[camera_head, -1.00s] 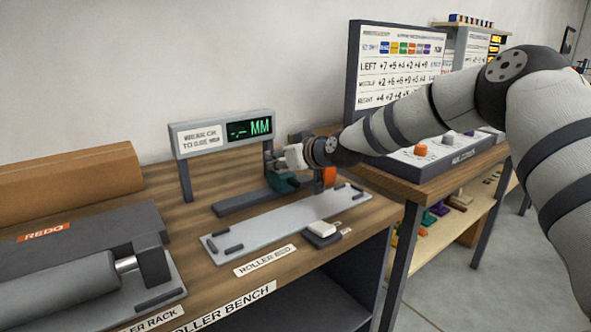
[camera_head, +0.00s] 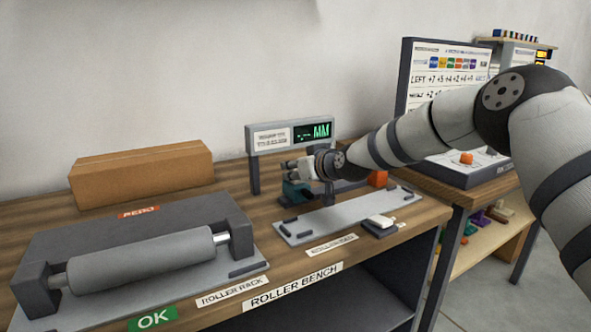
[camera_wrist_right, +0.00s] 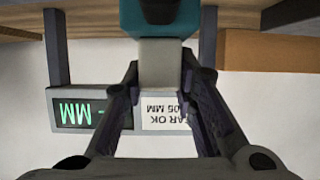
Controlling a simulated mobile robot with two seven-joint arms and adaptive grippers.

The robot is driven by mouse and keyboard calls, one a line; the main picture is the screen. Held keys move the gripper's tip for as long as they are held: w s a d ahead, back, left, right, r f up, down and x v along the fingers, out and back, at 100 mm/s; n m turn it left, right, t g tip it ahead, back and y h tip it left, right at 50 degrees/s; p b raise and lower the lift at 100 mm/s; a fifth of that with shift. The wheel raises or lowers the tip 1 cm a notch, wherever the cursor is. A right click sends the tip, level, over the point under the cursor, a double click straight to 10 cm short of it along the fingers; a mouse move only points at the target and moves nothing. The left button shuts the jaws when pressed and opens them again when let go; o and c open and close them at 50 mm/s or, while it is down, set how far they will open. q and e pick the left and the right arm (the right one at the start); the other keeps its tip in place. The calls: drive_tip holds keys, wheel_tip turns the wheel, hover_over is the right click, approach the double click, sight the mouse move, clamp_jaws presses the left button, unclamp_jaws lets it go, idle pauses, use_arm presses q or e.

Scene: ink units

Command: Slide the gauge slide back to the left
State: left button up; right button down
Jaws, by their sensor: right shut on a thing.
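The gauge slide is a teal block (camera_head: 296,193) with a light grey grip on it, on the dark rail behind the roller bed. My right gripper (camera_head: 297,170) reaches it from the right and is shut on the grip. In the right wrist view the two fingers of the gripper (camera_wrist_right: 162,75) lie on either side of the pale grip (camera_wrist_right: 162,62), below the teal slide (camera_wrist_right: 165,20). The slide is near the rail's left end, below the gauge display (camera_head: 290,133). An orange block (camera_head: 377,178) is at the right, apart from the slide. My left gripper is not in view.
The roller bed plate (camera_head: 345,216) lies in front of the rail, with a white-topped pad (camera_head: 381,222) at its front edge. A roller (camera_head: 140,262) lies on the rack at the left. A cardboard box (camera_head: 143,175) stands behind it. The display shows dashes and MM.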

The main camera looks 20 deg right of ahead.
drive_tip(key=shift+a+f, duration=0.15)
drive_tip(key=shift+a, duration=0.1)
drive_tip(key=c, duration=1.6)
unclamp_jaws()
drive_tip(key=shift+o, duration=0.2)
drive_tip(key=shift+a, duration=0.1)
drive_tip(key=shift+s+r, duration=0.25)
drive_tip(key=shift+s, duration=0.05)
drive_tip(key=v, duration=1.1)
drive_tip(key=shift+s, duration=0.25)
